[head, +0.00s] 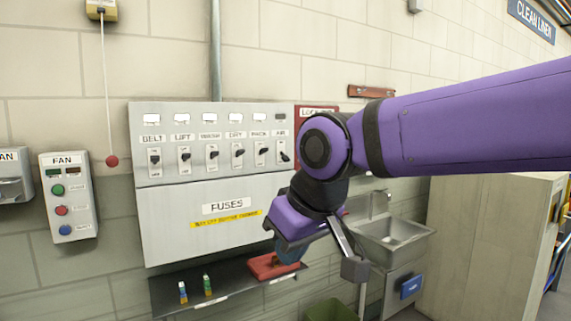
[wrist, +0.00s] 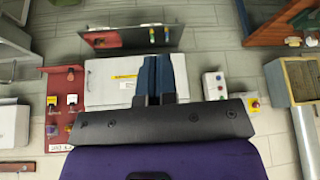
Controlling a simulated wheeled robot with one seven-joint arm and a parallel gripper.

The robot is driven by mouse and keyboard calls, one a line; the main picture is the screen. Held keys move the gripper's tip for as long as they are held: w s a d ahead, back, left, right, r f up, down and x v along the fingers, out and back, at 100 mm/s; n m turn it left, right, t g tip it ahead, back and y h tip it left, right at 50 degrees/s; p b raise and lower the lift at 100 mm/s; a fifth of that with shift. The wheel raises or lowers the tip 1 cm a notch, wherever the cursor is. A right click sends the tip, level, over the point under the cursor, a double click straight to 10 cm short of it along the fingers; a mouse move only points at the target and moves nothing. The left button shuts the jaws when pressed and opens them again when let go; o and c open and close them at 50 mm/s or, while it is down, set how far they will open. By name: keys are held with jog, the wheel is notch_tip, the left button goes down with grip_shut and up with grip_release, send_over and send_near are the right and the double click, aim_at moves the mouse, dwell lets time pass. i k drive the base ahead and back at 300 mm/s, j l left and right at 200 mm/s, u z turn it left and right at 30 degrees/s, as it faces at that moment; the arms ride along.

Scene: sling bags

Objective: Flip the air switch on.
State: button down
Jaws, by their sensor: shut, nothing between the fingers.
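The air switch (head: 284,157) is the rightmost small black lever in the row on the grey wall panel (head: 165,215), under the label AIR. Its lever looks tilted down to the right, and the small window above it (head: 280,117) is dark, while the other windows are white. My gripper (head: 288,252) is below and to the right of the switch in the head view, pointing toward the wall, apart from the switch. In the wrist view its blue fingers (wrist: 160,78) are together and empty in front of the panel (wrist: 105,75). The switch row is hidden there behind my gripper.
Left of the air switch are several similar levers, including PACK (head: 262,152). A red lockout board (wrist: 62,105) adjoins the panel. Below are a dark shelf (head: 230,284) with fuses and a red item, and a sink (head: 393,238). A pull cord (head: 106,90) hangs at left.

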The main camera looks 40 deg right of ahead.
aim_at(284, 158)
jog(key=l, duration=0.55)
jog(key=k+l+u, duration=0.1)
jog(key=l, duration=0.5)
jog(key=k+l, duration=0.15)
jog(key=l, duration=0.4)
jog(key=i+u, duration=0.05)
